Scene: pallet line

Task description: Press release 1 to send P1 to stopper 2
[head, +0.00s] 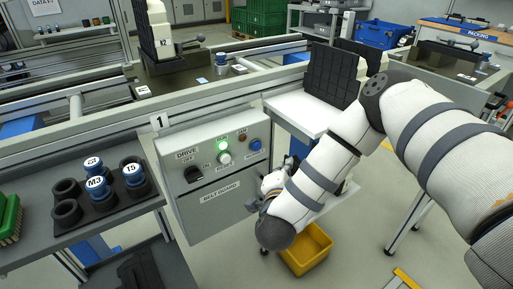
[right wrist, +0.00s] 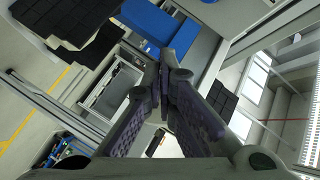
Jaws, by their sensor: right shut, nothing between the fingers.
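A grey control box (head: 215,180) hangs on the front of the line below a sign "1" (head: 159,123). It carries a DRIVE switch (head: 193,174), a lit green lamp (head: 222,142), a pale knob (head: 224,158) and a blue button (head: 254,145). I cannot read which control is release 1. A dark pallet (head: 180,74) sits on the line behind the box; I cannot read a P1 mark. My right gripper (head: 271,183) is near the box's lower right side, partly hidden by my wrist. Its fingers meet, empty, in the right wrist view (right wrist: 165,78). My left gripper is out of view.
A grey cart (head: 110,238) with blue-capped parts stands left of the box. A yellow bin (head: 306,250) is on the floor below my right arm. A white shelf (head: 300,112) with black blocks (head: 333,75) stands to the right of the box.

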